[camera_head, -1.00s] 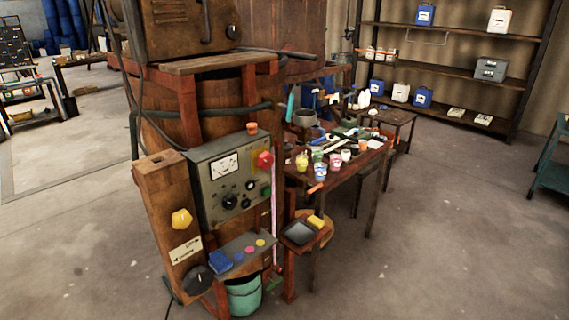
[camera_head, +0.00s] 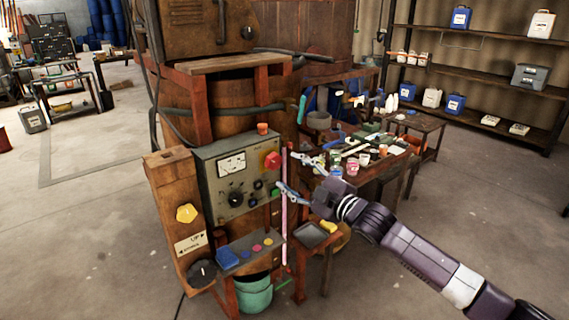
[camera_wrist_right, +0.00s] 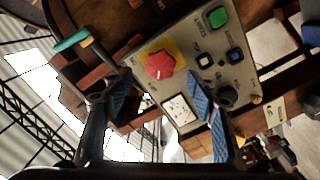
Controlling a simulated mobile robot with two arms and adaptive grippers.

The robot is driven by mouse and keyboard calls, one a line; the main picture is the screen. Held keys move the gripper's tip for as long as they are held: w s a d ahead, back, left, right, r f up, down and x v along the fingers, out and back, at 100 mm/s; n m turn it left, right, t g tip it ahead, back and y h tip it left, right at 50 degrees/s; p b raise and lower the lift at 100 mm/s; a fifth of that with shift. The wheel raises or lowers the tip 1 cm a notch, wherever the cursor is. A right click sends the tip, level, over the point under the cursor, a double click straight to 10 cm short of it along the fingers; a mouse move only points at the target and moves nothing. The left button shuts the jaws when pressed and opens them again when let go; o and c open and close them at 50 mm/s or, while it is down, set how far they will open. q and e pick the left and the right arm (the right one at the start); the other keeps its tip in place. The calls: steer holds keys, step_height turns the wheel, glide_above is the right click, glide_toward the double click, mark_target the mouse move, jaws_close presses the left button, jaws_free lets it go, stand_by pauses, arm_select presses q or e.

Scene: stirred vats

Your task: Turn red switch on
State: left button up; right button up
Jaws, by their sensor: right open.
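The red switch (camera_head: 272,160) is a red knob on a yellow plate at the upper right of a grey control panel (camera_head: 208,170). In the right wrist view the red switch (camera_wrist_right: 160,65) shows large, above and between the two fingers. My right gripper (camera_head: 287,174) is open and empty, just right of the panel, with its fingers pointing at it. The right gripper's blue-padded fingers (camera_wrist_right: 168,108) stand apart in the wrist view. They look apart from the switch, though the exact gap is hard to tell. My left gripper is not in view.
A pink vertical rod (camera_head: 284,215) stands beside the panel's right edge. A small shelf with coloured buttons (camera_head: 250,252) juts out below. A cluttered table (camera_head: 375,172) with cups stands behind my right arm.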

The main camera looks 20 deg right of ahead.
mark_target(276, 163)
steer(key=p+x, duration=0.1)
steer(key=x, duration=0.4)
steer(key=shift+r, duration=0.1)
steer(key=shift+p+x, duration=0.4)
steer(key=shift+x, duration=0.55)
steer(key=shift+c, duration=0.3)
steer(key=c, duration=1.1)
